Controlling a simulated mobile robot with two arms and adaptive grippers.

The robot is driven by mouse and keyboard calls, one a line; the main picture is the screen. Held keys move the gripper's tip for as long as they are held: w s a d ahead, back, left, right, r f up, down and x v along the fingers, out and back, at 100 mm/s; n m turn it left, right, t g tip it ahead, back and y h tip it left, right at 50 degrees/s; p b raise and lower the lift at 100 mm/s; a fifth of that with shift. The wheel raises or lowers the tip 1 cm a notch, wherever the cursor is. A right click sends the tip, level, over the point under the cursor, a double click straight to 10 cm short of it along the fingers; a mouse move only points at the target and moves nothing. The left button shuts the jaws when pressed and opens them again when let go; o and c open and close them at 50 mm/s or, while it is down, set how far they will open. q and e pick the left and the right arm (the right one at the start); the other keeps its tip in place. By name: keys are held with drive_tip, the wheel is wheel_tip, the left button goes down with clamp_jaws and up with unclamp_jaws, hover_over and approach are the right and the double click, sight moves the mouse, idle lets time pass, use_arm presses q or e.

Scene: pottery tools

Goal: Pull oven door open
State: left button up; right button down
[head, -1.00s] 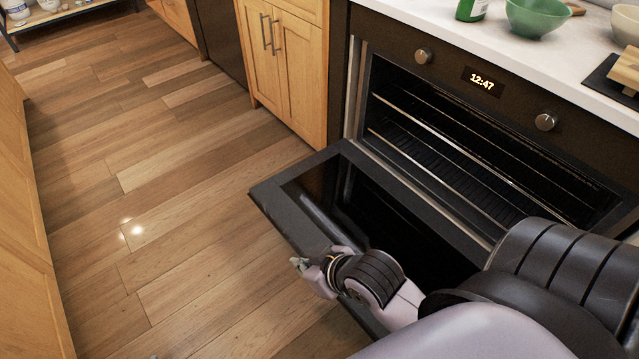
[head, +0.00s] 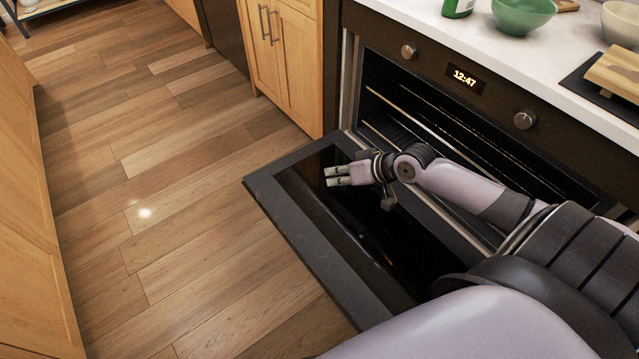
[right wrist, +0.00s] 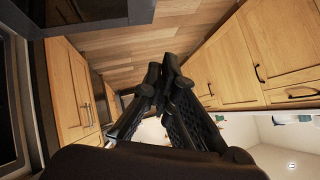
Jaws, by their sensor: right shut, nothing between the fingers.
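The black oven door (head: 287,222) hangs folded down from its bottom edge, wide open, with its dark inner glass facing up. The oven (head: 385,48) above it shows metal racks inside and a lit clock. My right gripper (head: 330,176) is over the inner side of the door, near its left end, pointing left. Its fingers are shut and empty; they also show in the right wrist view (right wrist: 166,78). I cannot tell whether it touches the door. My right arm hides part of the oven opening and the door's near end. The door's handle is not visible. My left gripper is out of view.
A wooden cabinet (head: 285,60) stands left of the oven. A white counter (head: 440,30) above holds a green bowl (head: 523,14) and a wooden board (head: 615,72). The wood floor (head: 180,200) in front of the door is clear. More wooden cabinets (head: 30,230) line the left side.

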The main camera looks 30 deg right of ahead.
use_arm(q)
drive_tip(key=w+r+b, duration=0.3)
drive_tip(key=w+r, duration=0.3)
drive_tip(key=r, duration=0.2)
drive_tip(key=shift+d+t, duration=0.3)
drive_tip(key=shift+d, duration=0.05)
use_arm(e)
drive_tip(key=s+f+x, duration=0.1)
drive_tip(key=x, duration=1.2)
drive_tip(key=shift+s+a+f, duration=0.25)
drive_tip(key=shift+s+f, duration=0.05)
drive_tip(key=shift+s, duration=0.05)
